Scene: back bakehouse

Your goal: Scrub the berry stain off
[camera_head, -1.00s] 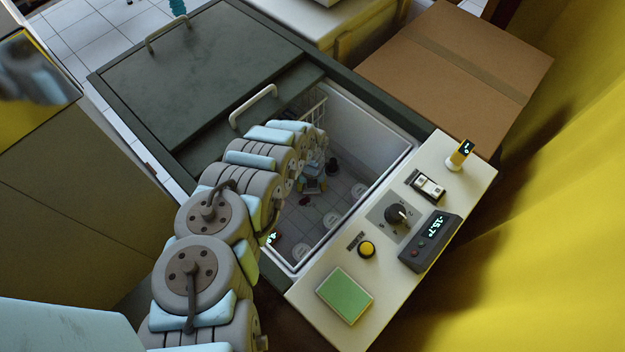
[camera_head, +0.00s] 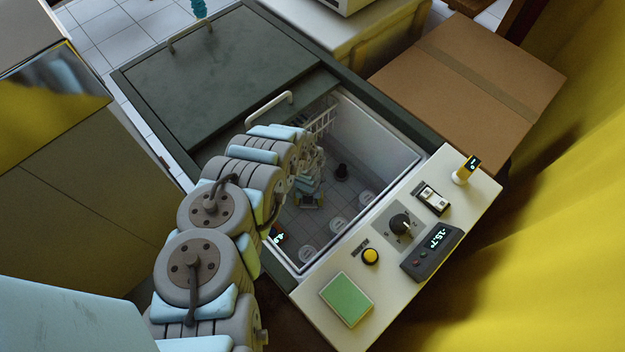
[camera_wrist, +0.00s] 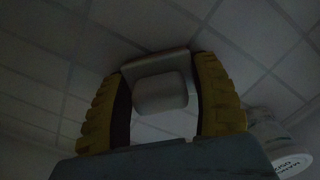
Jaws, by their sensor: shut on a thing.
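My gripper (camera_head: 310,202) is down inside the open chest freezer (camera_head: 378,128), low over its tiled floor. In the wrist view its yellow ribbed fingers (camera_wrist: 160,100) are shut on a pale, rounded block (camera_wrist: 160,92), probably the scrubber. I cannot tell whether the block touches the floor. No berry stain shows clearly in either view; my gripper and arm hide part of the floor. The tiles seen in the wrist view are dim and show no red.
Several pale lidded tubs (camera_head: 337,222) stand along the freezer's near side; one labelled tub (camera_wrist: 291,163) shows at the wrist view's lower right. A wire basket (camera_head: 322,118) hangs by the sliding lid (camera_head: 220,75). A control panel (camera_head: 385,285) borders the opening.

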